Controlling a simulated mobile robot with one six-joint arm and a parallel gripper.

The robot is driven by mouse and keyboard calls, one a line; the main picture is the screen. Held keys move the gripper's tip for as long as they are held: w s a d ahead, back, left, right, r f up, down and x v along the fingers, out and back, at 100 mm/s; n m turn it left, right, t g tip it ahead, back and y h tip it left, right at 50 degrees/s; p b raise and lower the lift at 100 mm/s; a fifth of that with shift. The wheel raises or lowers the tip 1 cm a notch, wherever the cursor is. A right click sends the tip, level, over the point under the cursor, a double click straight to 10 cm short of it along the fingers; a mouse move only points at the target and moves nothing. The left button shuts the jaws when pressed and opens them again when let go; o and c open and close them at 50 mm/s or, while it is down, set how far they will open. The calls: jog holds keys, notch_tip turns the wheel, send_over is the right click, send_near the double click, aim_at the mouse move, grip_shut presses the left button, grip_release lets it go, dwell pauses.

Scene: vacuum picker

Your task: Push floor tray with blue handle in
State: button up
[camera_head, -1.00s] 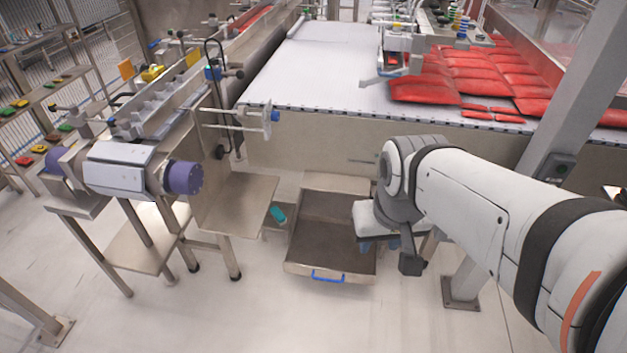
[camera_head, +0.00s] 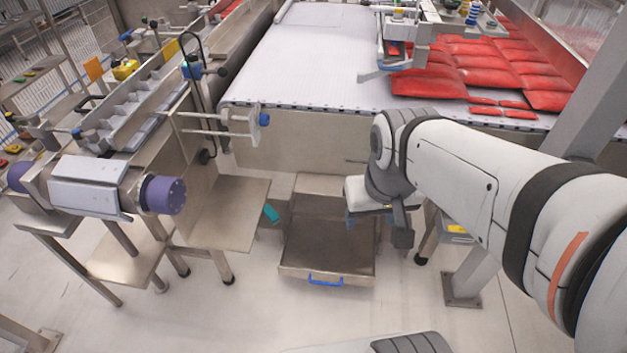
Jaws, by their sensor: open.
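The floor tray (camera_head: 300,270) is a shallow metal tray with a brown inside, low at the floor under the front of the white conveyor. It is pulled out towards me. Its blue handle (camera_head: 325,281) sits on the middle of its front edge. My arm comes in from the right, and its end with my gripper (camera_head: 402,235) hangs over or beside the tray's right side. The gripper is small and partly hidden by my arm, and I see nothing held in it. I cannot tell its exact height above the tray.
A metal side shelf (camera_head: 225,212) stands left of the tray, with a teal object (camera_head: 271,213) between them. A grey post (camera_head: 470,275) stands on the right. The white conveyor (camera_head: 310,60) carries red packs (camera_head: 480,75). The floor before the tray is mostly clear.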

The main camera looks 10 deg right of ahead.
jog(key=shift+o, duration=0.7)
